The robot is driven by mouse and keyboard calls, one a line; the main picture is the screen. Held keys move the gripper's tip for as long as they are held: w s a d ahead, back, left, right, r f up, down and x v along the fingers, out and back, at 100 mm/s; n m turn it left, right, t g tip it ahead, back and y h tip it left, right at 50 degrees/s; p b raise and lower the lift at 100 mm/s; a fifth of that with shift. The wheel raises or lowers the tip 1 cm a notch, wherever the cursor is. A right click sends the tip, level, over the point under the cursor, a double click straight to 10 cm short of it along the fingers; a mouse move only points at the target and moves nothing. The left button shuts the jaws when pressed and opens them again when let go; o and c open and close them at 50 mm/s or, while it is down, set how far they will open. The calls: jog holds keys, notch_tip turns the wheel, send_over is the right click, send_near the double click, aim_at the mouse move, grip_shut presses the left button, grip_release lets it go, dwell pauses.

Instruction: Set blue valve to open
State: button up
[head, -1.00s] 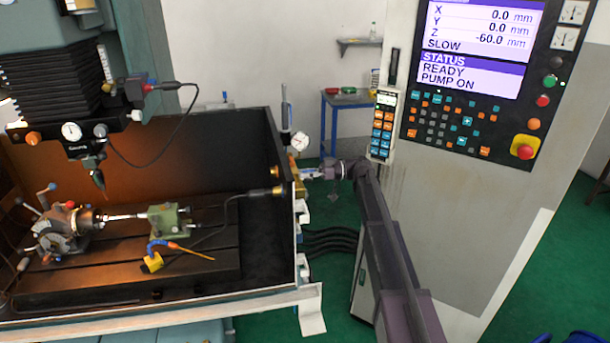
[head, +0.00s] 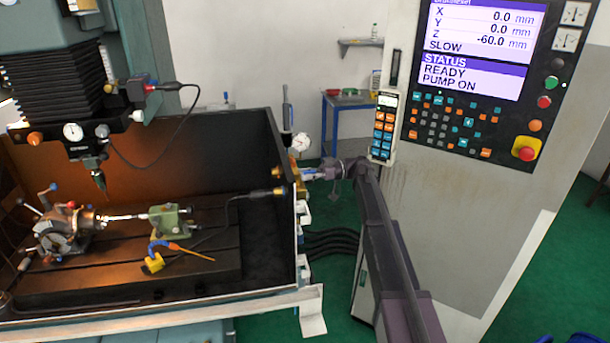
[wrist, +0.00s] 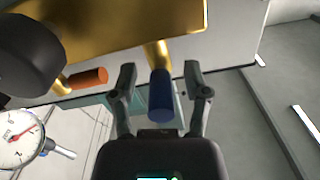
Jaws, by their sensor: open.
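The blue valve handle (wrist: 161,97) hangs from a brass stem on the brass manifold (wrist: 120,35) in the wrist view. My gripper (wrist: 161,72) is open, with one finger on each side of the blue handle. A gap shows between the handle and each finger. An orange valve handle (wrist: 88,77) sits to the left, outside the fingers, and points sideways. In the head view my gripper (head: 311,173) is at the right outer side of the machine enclosure, by the brass manifold (head: 294,168). The blue handle is too small there to judge its angle.
A dial gauge (wrist: 20,138) is at the left of the wrist view, with a dark rounded part (wrist: 30,55) above it. In the head view the control panel (head: 480,75) stands right of my arm. Black hoses (head: 330,240) run below it.

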jog(key=v, duration=1.2)
dwell(0.5)
jog(key=s+f+m+t+h, duration=0.3)
jog(key=s+f+m+h, duration=0.7)
jog(key=s, duration=0.8)
jog(key=s+d+f+m+t+h, duration=0.1)
jog(key=s+d+f+m+h, duration=0.2)
jog(key=s, duration=0.5)
jog(key=s+d+f+m+t+h, duration=0.1)
jog(key=s+d+f+m+h, duration=0.3)
jog(key=s+d, duration=0.4)
jog(key=shift+d+f+m, duration=0.3)
jog(key=shift+f+m, duration=0.55)
jog(key=shift+m, duration=0.25)
